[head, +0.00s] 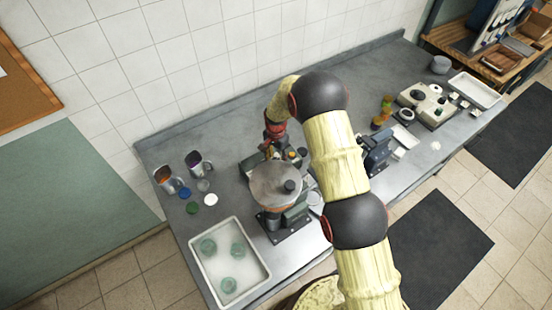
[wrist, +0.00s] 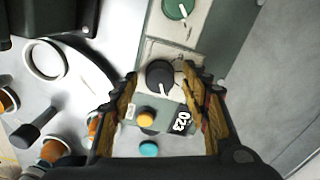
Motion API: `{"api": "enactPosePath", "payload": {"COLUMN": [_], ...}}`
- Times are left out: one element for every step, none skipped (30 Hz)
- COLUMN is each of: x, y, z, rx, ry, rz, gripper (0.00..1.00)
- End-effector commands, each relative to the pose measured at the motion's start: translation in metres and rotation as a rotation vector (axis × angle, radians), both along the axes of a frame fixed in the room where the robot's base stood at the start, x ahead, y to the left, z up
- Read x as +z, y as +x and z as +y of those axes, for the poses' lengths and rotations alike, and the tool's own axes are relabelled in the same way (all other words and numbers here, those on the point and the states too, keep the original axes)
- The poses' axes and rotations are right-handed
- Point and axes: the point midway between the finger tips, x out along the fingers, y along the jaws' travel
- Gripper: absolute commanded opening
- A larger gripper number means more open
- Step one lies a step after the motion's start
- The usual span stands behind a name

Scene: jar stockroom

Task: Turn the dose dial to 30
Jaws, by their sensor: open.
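A round dark dial (wrist: 160,75) with a white pointer shows in the wrist view, on a control panel. The pointer is towards the bottom of the picture. A small dark display (wrist: 183,122) beside it shows white digits that look like 023, turned sideways. My gripper (wrist: 163,82) is open, with one finger to the left of the dial and one to the right. I cannot tell whether the fingers touch it. In the head view my gripper (head: 273,134) is behind the machine with the round lid (head: 275,182), and the dial cannot be made out.
A green knob (wrist: 178,8) is above the dial, and an orange button (wrist: 147,117) and a cyan button (wrist: 148,149) are below. A white tray (head: 230,262) with green jars stands at the left front. Mugs (head: 168,178) stand near the wall.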

Motion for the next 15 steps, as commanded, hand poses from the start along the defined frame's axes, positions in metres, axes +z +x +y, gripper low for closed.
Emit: {"api": "enactPosePath", "payload": {"x": [0.0, 0.0, 0.0001, 0.0001, 0.0001, 0.0001, 0.0001, 0.0002, 0.0002, 0.0002, 0.0002, 0.0002, 0.0002, 0.0002, 0.0002], "y": [-0.0001, -0.0001, -0.0001, -0.0001, -0.0001, -0.0001, -0.0001, -0.0001, -0.0001, -0.0001, -0.0001, -0.0001, -0.0001, -0.0001, -0.0001], "z": [-0.0001, -0.0001, -0.0001, 0.0, 0.0, 0.0, 0.0, 0.0, 0.0, 0.0, 0.0, 0.0, 0.0, 0.0, 0.0], "rx": [0.0, 0.0, 0.0, 0.0, 0.0, 0.0, 0.0, 0.0, 0.0, 0.0, 0.0, 0.0, 0.0, 0.0, 0.0], "ry": [0.0, 0.0, 0.0, 0.0, 0.0, 0.0, 0.0, 0.0, 0.0, 0.0, 0.0, 0.0, 0.0, 0.0, 0.0], "rz": [0.0, 0.0, 0.0, 0.0, 0.0, 0.0, 0.0, 0.0, 0.0, 0.0, 0.0, 0.0, 0.0, 0.0, 0.0], "gripper": [0.46, 0.44, 0.42, 0.4, 0.38, 0.36, 0.34, 0.33, 0.3, 0.29, 0.27, 0.25, 0.23, 0.21, 0.19]}}
